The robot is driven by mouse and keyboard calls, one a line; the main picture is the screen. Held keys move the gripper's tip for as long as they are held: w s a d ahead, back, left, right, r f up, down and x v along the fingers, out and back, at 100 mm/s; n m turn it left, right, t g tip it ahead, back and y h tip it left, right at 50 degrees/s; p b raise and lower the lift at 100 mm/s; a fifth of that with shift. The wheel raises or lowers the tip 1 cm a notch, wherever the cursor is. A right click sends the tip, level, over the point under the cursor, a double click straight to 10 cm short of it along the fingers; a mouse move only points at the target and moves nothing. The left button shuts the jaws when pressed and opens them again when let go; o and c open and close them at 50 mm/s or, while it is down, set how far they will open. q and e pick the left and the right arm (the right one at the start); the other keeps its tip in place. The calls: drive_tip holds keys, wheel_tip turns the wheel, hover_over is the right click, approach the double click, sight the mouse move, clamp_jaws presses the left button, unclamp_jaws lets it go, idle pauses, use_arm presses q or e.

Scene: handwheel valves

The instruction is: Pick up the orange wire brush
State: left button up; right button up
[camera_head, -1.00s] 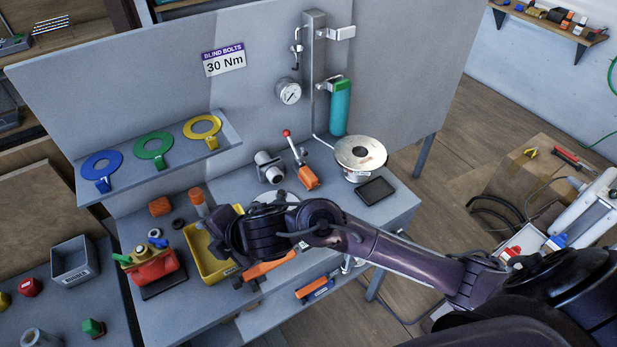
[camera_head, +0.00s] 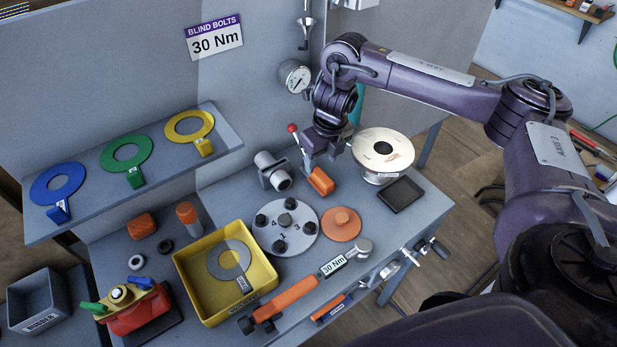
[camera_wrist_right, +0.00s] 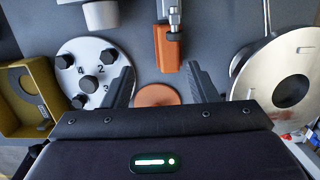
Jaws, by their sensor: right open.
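No brush bristles show clearly, so I cannot tell for certain which orange item is the wire brush. A small orange block (camera_head: 143,225) lies on the bench at the left. An upright orange-topped cylinder (camera_head: 188,215) stands beside it. My right gripper (camera_head: 322,156) is open and empty, pointing down over the bench near the red-tipped lever with its orange base (camera_head: 320,181). In the wrist view, its fingers (camera_wrist_right: 160,88) are spread, with an orange disc (camera_wrist_right: 157,95) showing between them and the lever's orange part (camera_wrist_right: 167,48) beyond. My left gripper is not in view.
A yellow bin (camera_head: 208,312) holds a grey ring. A numbered bolt flange (camera_head: 286,246), an orange-handled torque wrench (camera_head: 294,292) and a round metal flange (camera_head: 400,150) occupy the bench. A shelf (camera_head: 85,208) with coloured rings overhangs its left back. A black tray (camera_head: 401,194) lies at right.

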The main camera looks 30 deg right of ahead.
sight(322, 176)
drive_tip(key=shift+w+d+f, duration=0.25)
drive_tip(key=shift+w+f, duration=0.05)
drive_tip(key=shift+f, duration=0.1)
drive_tip(key=shift+s+f+b, duration=0.1)
drive_tip(key=shift+f+b, duration=0.05)
drive_tip(key=shift+b, duration=0.15)
drive_tip(key=f, duration=0.2)
drive_tip(key=f+b, duration=0.1)
drive_tip(key=shift+s+d+f, duration=0.1)
drive_tip(key=shift+d+f, duration=0.1)
drive_tip(key=shift+d, duration=0.1)
drive_tip(key=shift+w+d+f+p, duration=0.1)
drive_tip(key=shift+w+f+p, duration=0.1)
drive_tip(key=shift+f, duration=0.35)
drive_tip(key=shift+w+f+p, duration=0.1)
drive_tip(key=shift+w+f, duration=0.1)
drive_tip(key=shift+f, duration=0.7)
drive_tip(key=c, duration=0.7)
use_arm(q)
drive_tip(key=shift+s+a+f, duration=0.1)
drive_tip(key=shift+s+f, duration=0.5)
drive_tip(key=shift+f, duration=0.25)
use_arm(e)
drive_tip(key=c, duration=0.4)
